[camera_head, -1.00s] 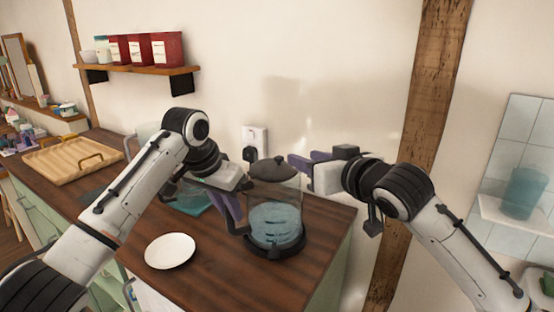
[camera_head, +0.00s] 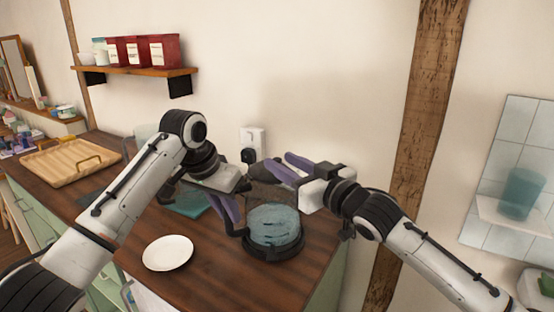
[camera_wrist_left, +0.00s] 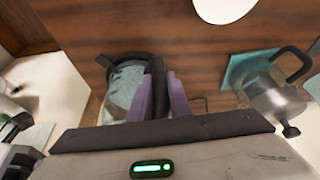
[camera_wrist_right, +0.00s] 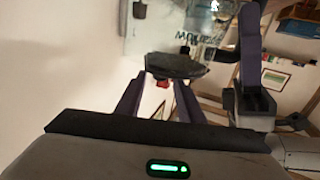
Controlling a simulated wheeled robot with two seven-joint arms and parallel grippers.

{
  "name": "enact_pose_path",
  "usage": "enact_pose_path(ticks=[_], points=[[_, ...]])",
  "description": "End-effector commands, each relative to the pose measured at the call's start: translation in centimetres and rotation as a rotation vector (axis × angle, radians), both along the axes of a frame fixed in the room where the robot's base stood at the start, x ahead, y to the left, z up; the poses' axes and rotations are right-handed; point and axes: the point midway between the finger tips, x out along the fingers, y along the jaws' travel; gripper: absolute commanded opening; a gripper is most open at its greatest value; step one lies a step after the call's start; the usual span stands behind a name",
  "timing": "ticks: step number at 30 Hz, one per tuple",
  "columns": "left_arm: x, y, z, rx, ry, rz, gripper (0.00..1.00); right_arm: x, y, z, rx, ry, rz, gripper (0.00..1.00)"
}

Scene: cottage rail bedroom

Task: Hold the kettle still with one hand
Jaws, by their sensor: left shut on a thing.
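The glass kettle (camera_head: 273,225), with blue-tinted contents and a dark base, stands upright on the wooden counter. My left gripper (camera_head: 230,211) is shut on its dark handle; in the left wrist view the handle (camera_wrist_left: 157,82) sits between the purple fingers. My right gripper (camera_head: 284,166) is at the kettle's top. In the right wrist view its fingers (camera_wrist_right: 158,98) are apart, at the dark lid (camera_wrist_right: 173,65), with no clear grip on it. The fingers partly hide the lid in the head view.
A white plate (camera_head: 168,252) lies left of the kettle. A wooden tray (camera_head: 72,159) is farther left. A wall socket (camera_head: 252,140) is behind the kettle.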

Motion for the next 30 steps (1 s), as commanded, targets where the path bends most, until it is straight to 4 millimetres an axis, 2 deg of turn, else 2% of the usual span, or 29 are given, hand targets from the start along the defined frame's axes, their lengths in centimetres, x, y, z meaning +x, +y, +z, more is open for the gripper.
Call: enact_pose_path(ticks=[6, 18, 24, 30], points=[[0.0, -0.1, 0.2, -0.004, -0.002, -0.001, 0.0, 2.2, 1.3, 0.1, 0.002, 0.0, 0.0, 0.35], [0.0, -0.1, 0.2, -0.004, -0.003, 0.001, 0.0, 2.7, 1.6, 0.0, 0.001, 0.001, 0.0, 0.35], [0.0, -0.1, 0.2, -0.004, -0.003, 0.001, 0.0, 2.6, 1.6, 0.0, 0.001, 0.001, 0.0, 0.01], [0.1, -0.1, 0.2, -0.004, -0.003, 0.001, 0.0, 2.6, 1.6, 0.0, 0.0, 0.0, 0.0, 0.0]])
